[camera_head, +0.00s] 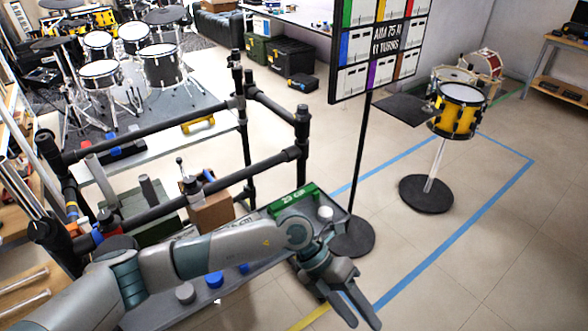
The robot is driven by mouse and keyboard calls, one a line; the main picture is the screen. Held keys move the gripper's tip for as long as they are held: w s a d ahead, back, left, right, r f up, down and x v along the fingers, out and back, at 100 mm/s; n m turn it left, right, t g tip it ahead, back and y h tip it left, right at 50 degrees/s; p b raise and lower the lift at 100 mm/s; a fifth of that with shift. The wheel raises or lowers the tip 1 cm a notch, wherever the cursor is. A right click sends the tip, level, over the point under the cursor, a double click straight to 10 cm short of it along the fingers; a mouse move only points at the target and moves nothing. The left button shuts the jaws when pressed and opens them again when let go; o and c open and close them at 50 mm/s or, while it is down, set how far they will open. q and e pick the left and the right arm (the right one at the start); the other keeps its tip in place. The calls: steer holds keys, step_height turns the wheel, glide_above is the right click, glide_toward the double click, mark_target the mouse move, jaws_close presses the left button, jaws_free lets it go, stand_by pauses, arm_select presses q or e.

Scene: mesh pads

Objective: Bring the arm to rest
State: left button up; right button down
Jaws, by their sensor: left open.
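My left arm comes in from the left, grey and teal, and reaches across the lower part of the head view. My left gripper (362,318) hangs past the right end of a grey tray, over the tiled floor. Its fingers point down and to the right. They are open, with nothing visible between them. My right gripper is not in view.
The grey tray (255,284) holds blue and grey knobs and a green labelled block (293,195). Black rails (180,125) form a frame behind my arm. A display board (382,45) and a yellow drum (460,110) stand farther right. Open floor lies at lower right.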

arm_select(q)
steer(key=w+d+n+t+h, duration=0.2)
steer(key=w+d+n+h, duration=0.3)
steer(key=w+n+h, duration=0.25)
steer(key=w+a+f+n+t+h, duration=0.2)
steer(key=w+a+f+n+t, duration=0.3)
steer(key=w+f+n+t, duration=0.4)
steer(key=s+a+f+n+t+y, duration=0.1)
steer(key=a+f+n+t+y, duration=0.6)
steer(key=a+f+n, duration=1.05)
steer(key=s+a+f+n+g+y, duration=0.1)
steer(key=s+a+f+g+y, duration=0.25)
steer(key=s+a+f, duration=0.55)
steer(key=s+a+f+n+g+y, duration=0.2)
steer(key=s+a+f+y, duration=0.25)
steer(key=s+f, duration=0.85)
steer(key=s+a+f+n+g+y, duration=0.1)
steer(key=s+a+f, duration=0.3)
steer(key=s, duration=0.9)
steer(key=s+a+f+n+g+y, duration=0.1)
steer(key=s+a+f+g, duration=0.3)
steer(key=s, duration=1)
steer(key=shift+s+a+f+n+g, duration=0.15)
steer(key=shift+s+f+n+g, duration=0.2)
steer(key=shift+n, duration=0.55)
